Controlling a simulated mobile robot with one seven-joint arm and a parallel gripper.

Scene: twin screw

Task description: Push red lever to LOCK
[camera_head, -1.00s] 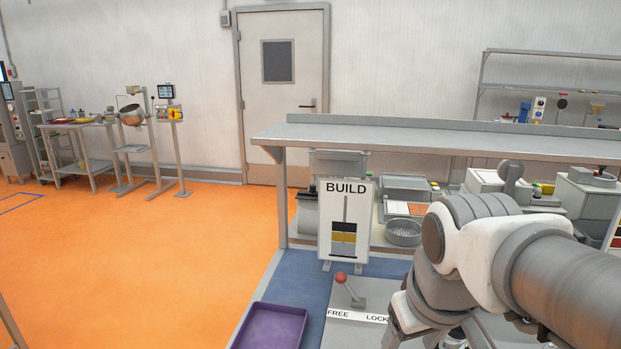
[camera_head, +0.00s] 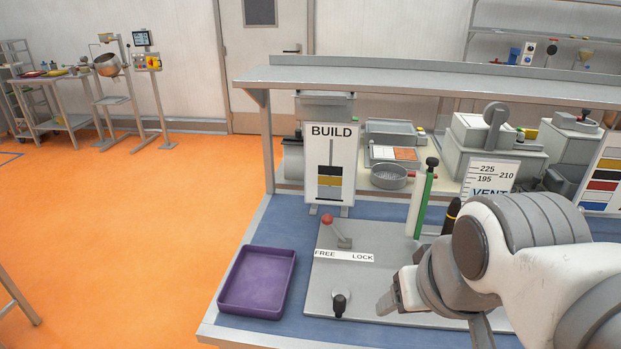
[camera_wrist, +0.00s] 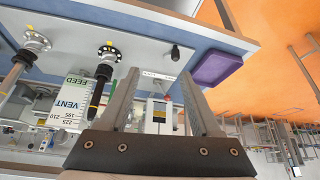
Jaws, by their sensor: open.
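The red-knobbed lever (camera_head: 328,219) stands on a grey plate (camera_head: 390,265), its ball tilted to the left, toward the FREE side of the FREE–LOCK label (camera_head: 344,256). Its red ball (camera_wrist: 168,97) also shows small in the wrist view, between the fingers. My gripper (camera_head: 388,303) is to the right of the lever and nearer the camera, apart from it. In the wrist view my gripper (camera_wrist: 158,85) has its two fingers spread apart with nothing held between them.
A purple tray (camera_head: 223,300) lies left of the plate. A black knob (camera_head: 340,304) stands at the plate's front. A BUILD sign (camera_head: 331,186) stands behind. A green upright rod (camera_head: 425,203) and a VENT sign (camera_head: 491,174) are right. A shelf (camera_head: 400,84) overhangs the back.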

